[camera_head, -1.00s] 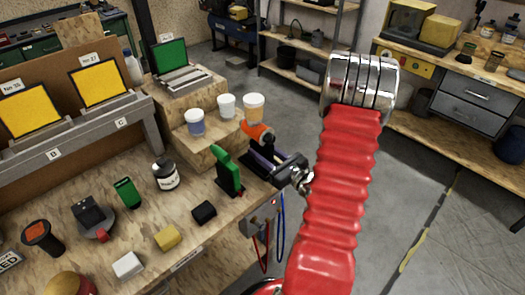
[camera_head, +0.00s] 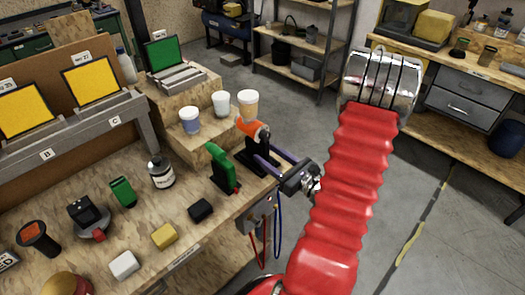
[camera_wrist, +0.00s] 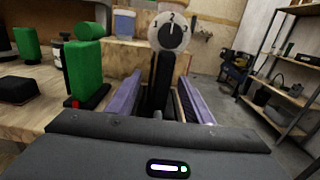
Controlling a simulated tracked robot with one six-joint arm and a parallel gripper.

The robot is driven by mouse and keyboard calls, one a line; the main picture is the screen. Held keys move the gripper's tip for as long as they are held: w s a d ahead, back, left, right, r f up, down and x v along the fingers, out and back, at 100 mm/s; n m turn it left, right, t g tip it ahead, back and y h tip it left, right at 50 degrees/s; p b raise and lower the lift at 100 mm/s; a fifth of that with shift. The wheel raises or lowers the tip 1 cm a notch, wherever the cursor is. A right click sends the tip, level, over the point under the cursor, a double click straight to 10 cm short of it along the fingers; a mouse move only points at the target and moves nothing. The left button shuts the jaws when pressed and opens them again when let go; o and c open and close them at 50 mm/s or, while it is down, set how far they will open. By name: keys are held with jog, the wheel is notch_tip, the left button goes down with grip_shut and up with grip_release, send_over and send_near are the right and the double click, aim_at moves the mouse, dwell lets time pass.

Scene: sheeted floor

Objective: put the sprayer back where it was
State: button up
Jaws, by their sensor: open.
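An orange-and-black hand tool (camera_head: 257,134), which I take to be the sprayer, stands upright at the bench's right corner, beside the wooden step. In the wrist view its round grey dial (camera_wrist: 171,32), marked 1, 2, 3, faces me above a black handle. My gripper (camera_head: 272,156) points at this tool from the right. In the wrist view its purple fingers (camera_wrist: 155,98) are apart, one on each side of the black handle, with visible gaps. The tool's lower end is partly hidden by my gripper.
A green tool (camera_head: 221,167) on a black base stands close left of my fingers. Several cups, including a white-and-orange one (camera_head: 248,104), stand on the step (camera_head: 200,150) behind. A black block (camera_head: 201,209) lies in front. Open floor (camera_head: 430,210) is to the right.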

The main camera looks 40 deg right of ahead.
jog(key=s, duration=0.6)
jog(key=shift+s, duration=0.25)
jog(key=shift+d+f, duration=0.1)
dwell(0.6)
